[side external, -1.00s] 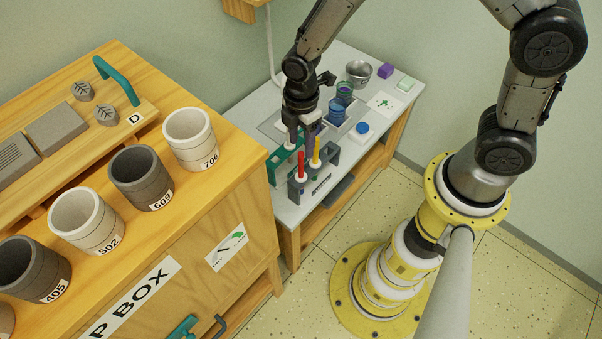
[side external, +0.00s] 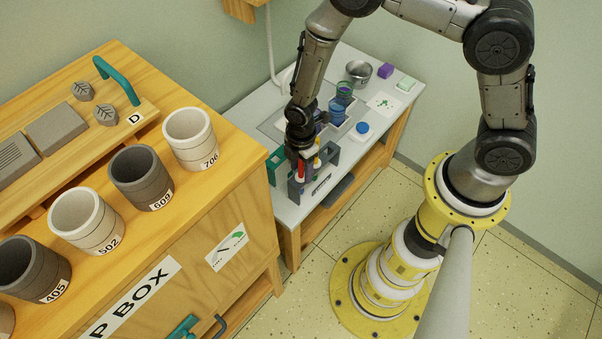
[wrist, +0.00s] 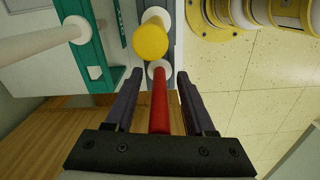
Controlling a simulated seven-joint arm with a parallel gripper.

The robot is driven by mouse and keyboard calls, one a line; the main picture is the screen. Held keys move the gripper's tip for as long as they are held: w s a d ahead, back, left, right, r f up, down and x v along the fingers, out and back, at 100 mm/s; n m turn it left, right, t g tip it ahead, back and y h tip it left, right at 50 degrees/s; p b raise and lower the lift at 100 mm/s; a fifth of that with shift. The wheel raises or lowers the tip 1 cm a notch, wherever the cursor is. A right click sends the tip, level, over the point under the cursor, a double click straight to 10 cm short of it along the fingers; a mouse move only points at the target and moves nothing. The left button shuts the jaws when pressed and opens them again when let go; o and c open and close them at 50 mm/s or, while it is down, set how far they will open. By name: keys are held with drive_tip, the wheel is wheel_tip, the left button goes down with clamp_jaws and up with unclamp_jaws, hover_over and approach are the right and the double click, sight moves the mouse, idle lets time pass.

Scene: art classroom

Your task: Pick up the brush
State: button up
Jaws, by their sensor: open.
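A red brush (side external: 300,171) stands upright in a grey rack (side external: 296,189) on the side table. A yellow brush (side external: 317,161) stands behind it in the same rack. My gripper (side external: 301,157) is over the rack at the red brush. In the wrist view, my gripper's two fingers (wrist: 157,82) are apart, one on each side of the red handle (wrist: 159,108). The yellow handle (wrist: 150,42) lies just beyond the fingertips. The brushes' lower ends are hidden. In the side view, my gripper covers the top of the red brush.
A green rack (side external: 276,162) stands left of the grey one. A metal cup (side external: 358,73), stacked blue cups (side external: 341,100), a blue-lidded pot (side external: 362,128) and a purple block (side external: 385,71) are farther back. The wooden cabinet (side external: 235,170) is close on the left.

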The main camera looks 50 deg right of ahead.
clamp_jaws()
idle(0.5)
drive_tip(key=shift+r, duration=6.25)
